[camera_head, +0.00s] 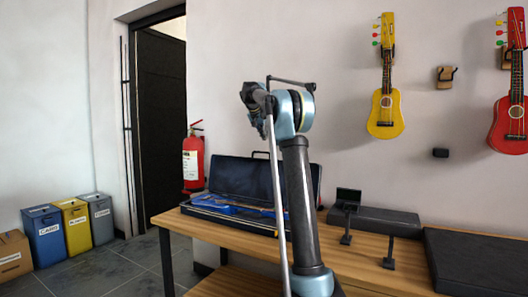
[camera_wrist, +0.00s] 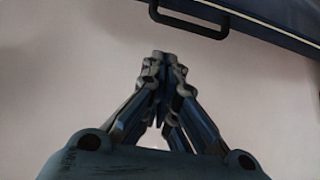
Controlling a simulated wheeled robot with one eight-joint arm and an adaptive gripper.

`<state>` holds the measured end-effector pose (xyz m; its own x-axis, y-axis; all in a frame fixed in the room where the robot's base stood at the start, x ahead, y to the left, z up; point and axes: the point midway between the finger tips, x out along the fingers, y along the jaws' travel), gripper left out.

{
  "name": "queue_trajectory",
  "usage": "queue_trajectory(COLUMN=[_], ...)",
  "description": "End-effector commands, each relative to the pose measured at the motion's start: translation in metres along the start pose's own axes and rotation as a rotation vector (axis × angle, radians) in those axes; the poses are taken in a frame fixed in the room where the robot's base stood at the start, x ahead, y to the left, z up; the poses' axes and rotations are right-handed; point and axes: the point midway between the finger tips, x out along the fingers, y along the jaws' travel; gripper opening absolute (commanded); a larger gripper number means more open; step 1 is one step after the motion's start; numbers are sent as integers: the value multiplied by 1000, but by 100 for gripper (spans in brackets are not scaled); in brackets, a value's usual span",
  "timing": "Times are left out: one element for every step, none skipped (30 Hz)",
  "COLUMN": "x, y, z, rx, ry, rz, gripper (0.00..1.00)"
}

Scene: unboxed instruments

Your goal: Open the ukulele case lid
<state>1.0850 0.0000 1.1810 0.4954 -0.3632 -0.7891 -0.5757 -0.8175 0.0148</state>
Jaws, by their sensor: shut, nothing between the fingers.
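A dark case stands open on the wooden table in the head view. Its lid (camera_head: 264,178) is raised roughly upright at the back, and its base (camera_head: 224,213) has a blue interior. I cannot tell for sure that it is the ukulele case. In the wrist view, a dark lid edge (camera_wrist: 262,18) with a black handle (camera_wrist: 188,20) crosses the top. My gripper (camera_wrist: 160,58) is shut and empty, with its fingertips below the handle in the picture and apart from it. My arm hides part of the case in the head view.
A closed black case (camera_head: 376,221) and a larger flat black case (camera_head: 480,262) lie on the table (camera_head: 352,264) to the right. Small black stands are near them. A yellow ukulele (camera_head: 384,112) and a red one (camera_head: 510,125) hang on the wall. A fire extinguisher (camera_head: 193,165) is behind left.

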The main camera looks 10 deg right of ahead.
Motion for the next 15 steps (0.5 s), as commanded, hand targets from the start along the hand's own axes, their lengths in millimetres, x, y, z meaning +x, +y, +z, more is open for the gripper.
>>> queue_trajectory(x=[4,5,6,7,8,9,11,12,15,17,20,25,29,34,41], y=[-7,-10,-12,-14,-16,-17,-18,-18,-18,-18,-18,-18,-18,-18,-18], z=[-5,-8,-10,-12,-13,-14,-15,-16,-16,-16,-16,-16,-16,-16,-17], rx=[5,9,14,18,20,22,23,23,24,24,25,25,25,25,25], ry=[7,11,14,16,18,20,21,21,22,22,22,22,22,22,22], rz=[0,0,0,0,0,0,0,0,1,1,1,1,1,1,2], gripper=[0,0,0,0,0,0,0,0,0,0,0,0,0,0,0])
